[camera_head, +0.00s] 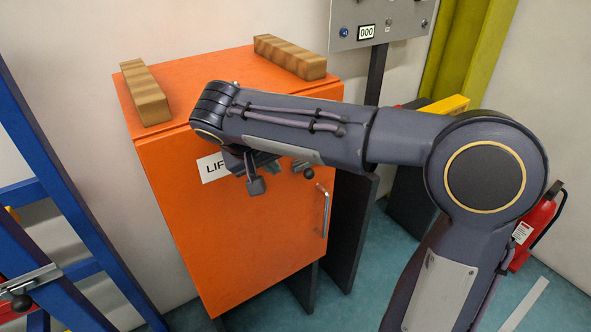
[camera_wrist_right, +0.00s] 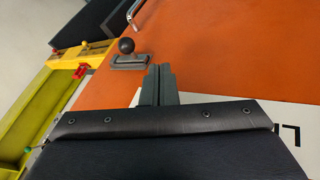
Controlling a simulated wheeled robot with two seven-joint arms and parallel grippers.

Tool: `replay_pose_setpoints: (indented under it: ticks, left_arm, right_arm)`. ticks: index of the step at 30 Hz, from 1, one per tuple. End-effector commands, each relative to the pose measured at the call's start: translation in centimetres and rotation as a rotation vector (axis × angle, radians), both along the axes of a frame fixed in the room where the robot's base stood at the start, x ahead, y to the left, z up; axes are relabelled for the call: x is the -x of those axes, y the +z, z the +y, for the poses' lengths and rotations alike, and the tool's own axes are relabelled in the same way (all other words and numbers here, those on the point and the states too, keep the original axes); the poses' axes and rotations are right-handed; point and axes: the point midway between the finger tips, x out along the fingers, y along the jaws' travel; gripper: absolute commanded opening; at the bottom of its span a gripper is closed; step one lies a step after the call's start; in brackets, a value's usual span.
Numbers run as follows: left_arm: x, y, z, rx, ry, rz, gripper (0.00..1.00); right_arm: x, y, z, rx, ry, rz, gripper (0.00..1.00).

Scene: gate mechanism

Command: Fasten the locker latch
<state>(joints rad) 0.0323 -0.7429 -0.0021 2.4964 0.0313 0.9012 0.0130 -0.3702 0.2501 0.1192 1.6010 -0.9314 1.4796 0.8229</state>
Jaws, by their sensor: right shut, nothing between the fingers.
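The orange locker (camera_head: 235,240) stands in the middle of the head view, with a partly covered label on its door. Its latch (camera_head: 308,172) has a black ball knob; my arm partly covers the area beside it. In the right wrist view the latch knob (camera_wrist_right: 126,46) stands on a grey plate against the orange door. My right gripper (camera_head: 270,168) is in front of the door, left of the knob in the head view. In the wrist view its fingers (camera_wrist_right: 158,84) are together, empty, and apart from the knob. My left gripper is not in view.
A metal door handle (camera_head: 324,210) sits right of and below the latch. Two wooden blocks (camera_head: 146,95) (camera_head: 290,57) lie on the locker's top. A blue frame (camera_head: 60,180) stands at left, a red extinguisher (camera_head: 533,228) at right. A grey panel (camera_head: 383,22) is behind.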

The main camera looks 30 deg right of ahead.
Motion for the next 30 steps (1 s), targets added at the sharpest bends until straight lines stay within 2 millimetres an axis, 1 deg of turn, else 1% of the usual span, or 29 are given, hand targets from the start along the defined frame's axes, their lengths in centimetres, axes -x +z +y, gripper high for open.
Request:
replay_pose_setpoints:
  ticks: [1,5,9,12,18,26,28,30]
  left_arm:
    - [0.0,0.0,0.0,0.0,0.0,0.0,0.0]
    - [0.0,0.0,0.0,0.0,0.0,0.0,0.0]
    - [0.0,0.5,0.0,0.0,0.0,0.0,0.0]
    - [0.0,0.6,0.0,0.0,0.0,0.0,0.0]
    - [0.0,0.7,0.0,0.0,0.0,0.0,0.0]
    - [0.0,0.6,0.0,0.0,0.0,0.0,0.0]
    - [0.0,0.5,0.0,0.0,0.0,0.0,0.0]
    - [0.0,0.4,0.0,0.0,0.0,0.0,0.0]
  right_arm:
    - [-0.3,-1.1,-0.7,0.003,-0.003,0.004,0.0]
    - [-1.1,-3.3,-1.9,0.002,-0.003,0.004,0.0]
    - [-0.8,-3.5,-4.0,0.0,-0.003,0.001,0.0]
    - [-0.8,-3.7,-5.0,0.0,-0.002,0.0,0.0]
    - [-0.7,-4.0,-5.7,0.001,0.001,0.0,0.0]
    - [-0.7,-4.0,-5.8,0.001,0.001,0.0,0.0]
    - [-0.7,-4.0,-6.2,0.0,-0.001,0.0,0.0]
    - [-0.8,-4.0,-7.3,-0.001,-0.005,0.0,0.0]
